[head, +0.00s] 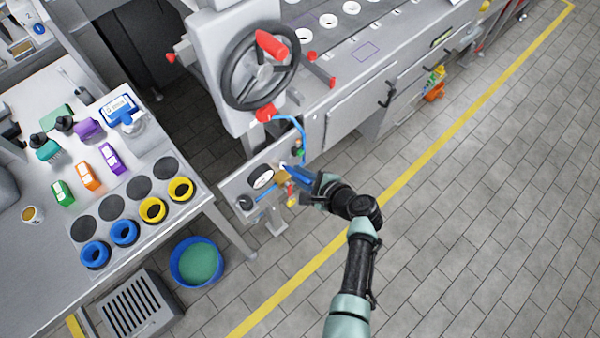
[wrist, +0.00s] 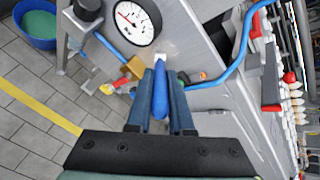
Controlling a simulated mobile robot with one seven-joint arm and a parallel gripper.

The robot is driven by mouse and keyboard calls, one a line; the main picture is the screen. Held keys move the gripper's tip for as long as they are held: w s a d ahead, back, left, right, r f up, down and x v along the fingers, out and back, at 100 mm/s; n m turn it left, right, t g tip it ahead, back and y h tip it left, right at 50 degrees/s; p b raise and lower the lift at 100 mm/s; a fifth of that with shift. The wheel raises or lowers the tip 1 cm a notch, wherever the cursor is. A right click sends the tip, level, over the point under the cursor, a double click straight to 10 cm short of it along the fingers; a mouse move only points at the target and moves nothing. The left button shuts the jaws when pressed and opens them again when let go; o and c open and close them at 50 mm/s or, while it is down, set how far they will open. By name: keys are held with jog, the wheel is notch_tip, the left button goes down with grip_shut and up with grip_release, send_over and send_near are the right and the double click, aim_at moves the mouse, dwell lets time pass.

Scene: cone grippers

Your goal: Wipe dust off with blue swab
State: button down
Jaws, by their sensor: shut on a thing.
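My gripper (wrist: 160,72) is shut on a blue swab (wrist: 160,102), which lies between its two blue fingers in the wrist view. The swab's white tip (wrist: 160,60) points at the grey metal panel, just below the gauge. I cannot tell whether the tip touches the panel. In the head view my gripper (head: 295,175) is at the panel (head: 232,188) at the machine's lower front, and the swab is hard to tell from the fingers. No dust is clearly visible.
A white gauge (wrist: 137,23), a brass fitting (wrist: 133,67) and a blue hose (wrist: 235,65) are close to the gripper. A table (head: 40,280) with colored rings and tools stands left, with a blue bucket (head: 178,268) beside it. The floor at right is clear.

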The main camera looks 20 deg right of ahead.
jog(key=shift+r+p, duration=1.35)
jog(key=shift+r, duration=0.15)
jog(key=shift+f+b, duration=2.95)
jog(key=shift+f, duration=0.2)
notch_tip(320, 180, up, 6)
jog(key=p, duration=0.6)
jog(key=shift+w+r, duration=0.1)
jog(key=shift+r, duration=0.05)
notch_tip(320, 180, down, 6)
jog(key=b, duration=0.5)
jog(key=shift+b, duration=0.35)
jog(key=s+d+p, duration=0.1)
jog(key=s+d, duration=0.1)
jog(key=s, duration=0.3)
jog(key=shift+s, duration=0.35)
